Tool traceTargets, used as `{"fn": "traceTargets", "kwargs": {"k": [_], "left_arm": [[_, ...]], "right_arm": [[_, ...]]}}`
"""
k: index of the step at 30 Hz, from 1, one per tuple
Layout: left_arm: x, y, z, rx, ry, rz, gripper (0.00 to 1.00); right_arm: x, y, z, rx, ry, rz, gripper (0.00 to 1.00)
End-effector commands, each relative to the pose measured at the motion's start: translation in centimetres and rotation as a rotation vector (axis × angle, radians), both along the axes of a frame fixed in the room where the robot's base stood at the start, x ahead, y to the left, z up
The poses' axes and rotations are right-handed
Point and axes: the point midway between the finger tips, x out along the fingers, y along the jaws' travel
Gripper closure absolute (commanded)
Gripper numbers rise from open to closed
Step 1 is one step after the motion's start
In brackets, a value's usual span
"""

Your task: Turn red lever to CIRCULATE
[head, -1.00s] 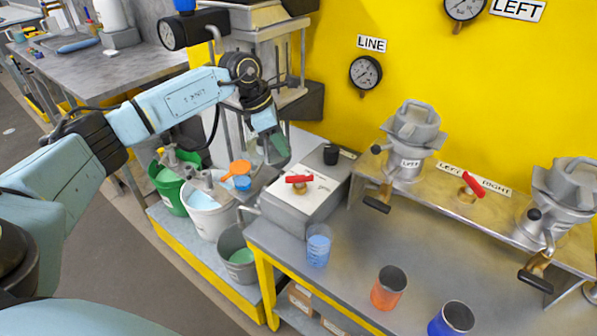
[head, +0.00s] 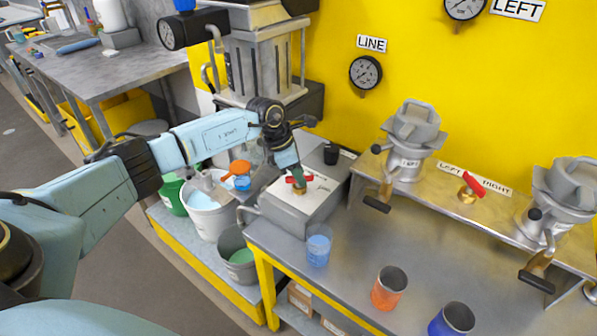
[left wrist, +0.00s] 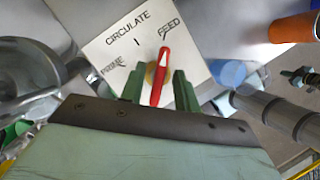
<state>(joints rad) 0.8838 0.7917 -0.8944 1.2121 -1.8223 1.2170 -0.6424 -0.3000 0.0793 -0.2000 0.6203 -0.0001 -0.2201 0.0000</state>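The red lever (head: 292,180) sits on a brass hub on top of the pump box with a white plate (head: 322,190). In the left wrist view the red lever (left wrist: 162,70) points toward the FEED mark (left wrist: 170,28). The CIRCULATE label (left wrist: 128,30) and its tick lie to the left of the lever tip, and the PRIME label (left wrist: 112,65) lies farther left. My left gripper (head: 298,187) is over the plate. In the wrist view its two green fingers (left wrist: 157,88) stand apart on either side of the lever, with gaps showing. My right gripper is not in view.
A second red lever (head: 473,182) is on the shelf between LEFT and RIGHT labels. A blue cup (head: 318,246), an orange cup (head: 388,288) and a dark blue cup (head: 452,320) stand on the bench. Buckets (head: 208,215) are at the left. A black knob (head: 331,154) stands behind the plate.

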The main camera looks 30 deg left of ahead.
Motion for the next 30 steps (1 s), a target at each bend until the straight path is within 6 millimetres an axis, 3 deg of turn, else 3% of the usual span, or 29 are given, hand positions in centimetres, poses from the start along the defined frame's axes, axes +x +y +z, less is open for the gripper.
{"fn": "traceTargets", "kwargs": {"k": [1, 7, 20, 30], "left_arm": [[0.0, 0.0, 0.0, 0.0, 0.0, 0.0, 0.76], [0.0, 0.0, 0.0, 0.0, 0.0, 0.0, 1.0], [-0.1, 0.0, 0.2, -0.001, 0.001, 0.062, 1.0], [-0.1, -0.1, 0.4, -0.001, 0.001, 0.308, 1.0]], "right_arm": [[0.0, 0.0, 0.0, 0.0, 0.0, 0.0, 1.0], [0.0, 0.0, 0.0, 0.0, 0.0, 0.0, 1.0], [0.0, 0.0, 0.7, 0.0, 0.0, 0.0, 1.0], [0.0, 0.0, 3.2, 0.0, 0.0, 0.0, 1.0]]}}
